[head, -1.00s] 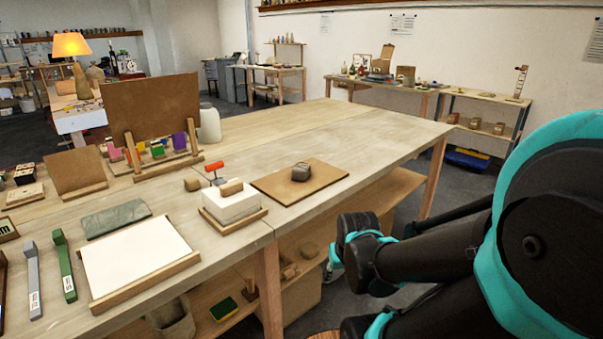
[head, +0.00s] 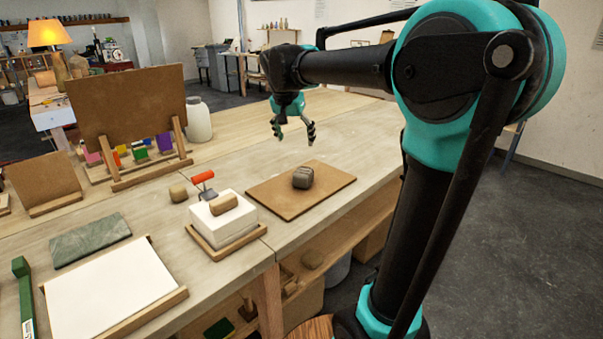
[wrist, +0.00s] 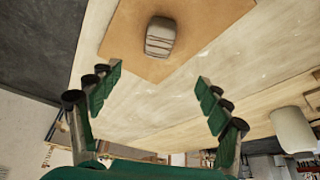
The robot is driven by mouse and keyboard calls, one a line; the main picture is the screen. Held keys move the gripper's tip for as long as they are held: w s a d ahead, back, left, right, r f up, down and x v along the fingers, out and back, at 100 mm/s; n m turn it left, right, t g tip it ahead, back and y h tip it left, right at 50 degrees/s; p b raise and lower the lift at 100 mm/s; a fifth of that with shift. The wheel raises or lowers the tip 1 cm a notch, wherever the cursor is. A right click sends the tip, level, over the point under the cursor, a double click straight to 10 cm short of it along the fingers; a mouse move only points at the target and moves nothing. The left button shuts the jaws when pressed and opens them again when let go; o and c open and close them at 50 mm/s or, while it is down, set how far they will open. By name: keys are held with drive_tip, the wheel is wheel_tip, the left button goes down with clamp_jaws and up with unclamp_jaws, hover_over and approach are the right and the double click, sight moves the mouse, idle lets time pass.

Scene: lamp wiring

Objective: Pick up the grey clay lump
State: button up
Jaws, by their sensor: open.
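The grey clay lump (head: 303,177) is rounded, with lines across its top. It rests on a brown board (head: 334,186) on the wooden table. In the wrist view the lump (wrist: 160,37) lies at the top middle on the board (wrist: 215,20), beyond the fingertips. My gripper (head: 296,141) hangs above the table just behind the board in the head view, fingers pointing down. Its two fingers are spread wide with nothing between them, as the wrist view (wrist: 158,78) also shows. The gripper is apart from the lump and higher than it.
Left of the board stands a white block (head: 226,222) with a tan piece on top and a red-handled tool (head: 203,178) behind. A white jar (head: 198,120) and an upright brown panel (head: 128,103) stand farther back. The table right behind the board is clear.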

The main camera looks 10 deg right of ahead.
hover_over(303, 171)
drive_tip(key=s+a, duration=0.1)
drive_tip(key=f, duration=0.9)
drive_tip(key=shift+s+a+f, duration=0.1)
drive_tip(key=shift+a+f, duration=0.1)
drive_tip(key=shift+f, duration=0.2)
drive_tip(key=shift+x, duration=3.2)
drive_tip(key=shift+s+d, duration=0.2)
drive_tip(key=shift+s, duration=0.05)
drive_tip(key=shift+c, duration=0.3)
drive_tip(key=c, duration=1.7)
